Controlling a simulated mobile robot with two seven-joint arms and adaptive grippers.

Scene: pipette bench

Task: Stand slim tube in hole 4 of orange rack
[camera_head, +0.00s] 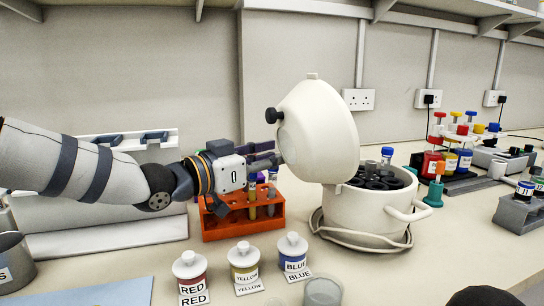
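The orange rack (225,224) stands on the bench left of centre with several slim tubes in it. A tube with yellowish contents (252,192) and one with a purple top (272,188) stand upright there. I cannot tell which is the task's slim tube, and the hole numbers are not readable. My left gripper (272,153) is above the rack, pointing right, with its dark fingers apart and nothing visible between them. Its tips are close to the raised white lid; I cannot tell whether they touch. The gripper hides part of the rack's back. My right gripper is not in view.
Red (190,266), yellow (244,262) and blue (293,252) labelled jars stand in front. Another rack (520,213) is at right.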

